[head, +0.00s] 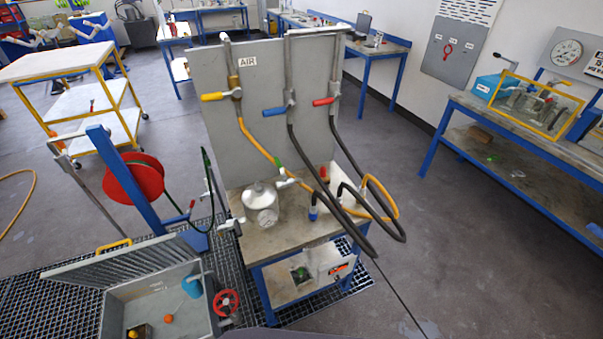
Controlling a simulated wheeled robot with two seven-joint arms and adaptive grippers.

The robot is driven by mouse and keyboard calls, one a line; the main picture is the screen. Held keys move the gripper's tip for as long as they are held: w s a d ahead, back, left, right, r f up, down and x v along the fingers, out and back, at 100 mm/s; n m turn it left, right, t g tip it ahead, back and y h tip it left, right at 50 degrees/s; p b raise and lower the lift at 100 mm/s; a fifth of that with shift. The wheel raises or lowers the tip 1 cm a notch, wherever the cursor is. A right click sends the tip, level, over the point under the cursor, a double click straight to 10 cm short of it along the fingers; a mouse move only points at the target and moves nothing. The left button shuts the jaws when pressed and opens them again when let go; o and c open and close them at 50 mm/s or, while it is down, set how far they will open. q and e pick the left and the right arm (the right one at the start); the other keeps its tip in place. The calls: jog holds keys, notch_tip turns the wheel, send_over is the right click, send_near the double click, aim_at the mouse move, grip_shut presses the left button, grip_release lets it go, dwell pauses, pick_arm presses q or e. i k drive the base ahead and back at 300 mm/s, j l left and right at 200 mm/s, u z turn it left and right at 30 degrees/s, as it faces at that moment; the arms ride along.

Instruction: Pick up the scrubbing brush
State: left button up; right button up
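No scrubbing brush can be made out for certain. An open grey tub (205,301) with a raised, ribbed lid (118,262) stands at the lower left. In it are a blue cup-like thing (191,287), a small orange piece (168,318) with a thin stick beside it, and a dark block with a yellow top (139,331) cut by the bottom edge. Either of the last two may be the brush; they are too small to tell. Neither of my grippers is in view.
A bench (290,236) holds a flanged vessel (261,203) and hoses under an upright panel (262,85). A red valve wheel (227,303) sits beside the tub. A red hose reel (134,179) stands behind it. Clear floor (440,255) lies to the right, before a workbench (530,150).

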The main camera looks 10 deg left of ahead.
aim_at(322, 173)
jog(key=i+l+u, duration=0.2)
jog(key=u, duration=0.15)
jog(key=i+l+u, duration=0.15)
jog(key=l+u, duration=0.2)
jog(key=i+l+u, duration=0.15)
jog(key=l+u, duration=0.25)
jog(key=l, duration=0.1)
